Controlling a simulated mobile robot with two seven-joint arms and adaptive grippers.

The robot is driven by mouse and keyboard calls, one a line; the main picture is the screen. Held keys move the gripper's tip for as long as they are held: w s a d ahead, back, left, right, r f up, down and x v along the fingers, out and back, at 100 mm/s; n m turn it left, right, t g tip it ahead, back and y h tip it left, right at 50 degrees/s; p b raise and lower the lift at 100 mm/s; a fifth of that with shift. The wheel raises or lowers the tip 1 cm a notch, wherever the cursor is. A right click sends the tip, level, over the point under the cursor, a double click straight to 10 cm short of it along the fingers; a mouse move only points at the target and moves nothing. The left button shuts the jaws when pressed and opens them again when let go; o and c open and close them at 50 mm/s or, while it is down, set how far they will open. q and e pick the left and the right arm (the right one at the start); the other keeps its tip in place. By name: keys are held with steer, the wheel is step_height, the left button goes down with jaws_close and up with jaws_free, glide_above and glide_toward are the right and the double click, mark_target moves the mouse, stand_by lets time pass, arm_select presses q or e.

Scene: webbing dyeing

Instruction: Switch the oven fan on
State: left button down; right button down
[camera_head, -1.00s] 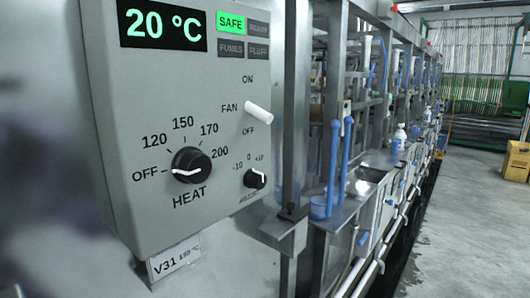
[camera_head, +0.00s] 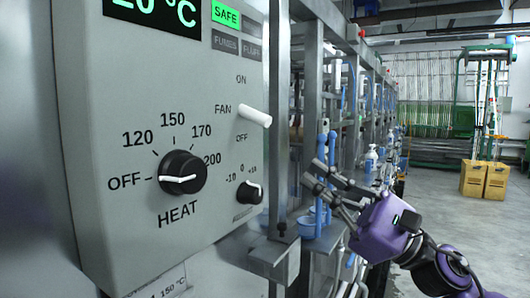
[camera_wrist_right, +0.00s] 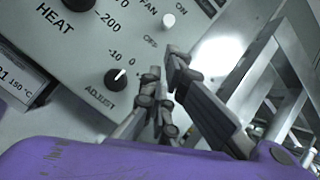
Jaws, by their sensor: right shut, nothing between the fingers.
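The oven control box (camera_head: 90,120) fills the left of the head view. Its white FAN lever (camera_head: 256,116) sticks out between the ON and OFF marks, its tip slanting slightly down to the right. In the right wrist view the lever (camera_wrist_right: 168,20) shows end-on near the top. My right gripper (camera_head: 313,176) is shut and empty, right of the box and lower than the lever, apart from it. Its fingers (camera_wrist_right: 165,72) also show in the right wrist view, close to the ADJUST knob. My left gripper is not in view.
The HEAT knob (camera_head: 183,179) points to OFF, and the small adjust knob (camera_head: 249,192) sits below the lever. A steel post (camera_head: 279,110) stands just right of the box.

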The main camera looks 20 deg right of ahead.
mark_target(249, 134)
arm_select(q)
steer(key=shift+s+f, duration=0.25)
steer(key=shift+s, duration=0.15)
arm_select(e)
steer(key=shift+n, duration=0.3)
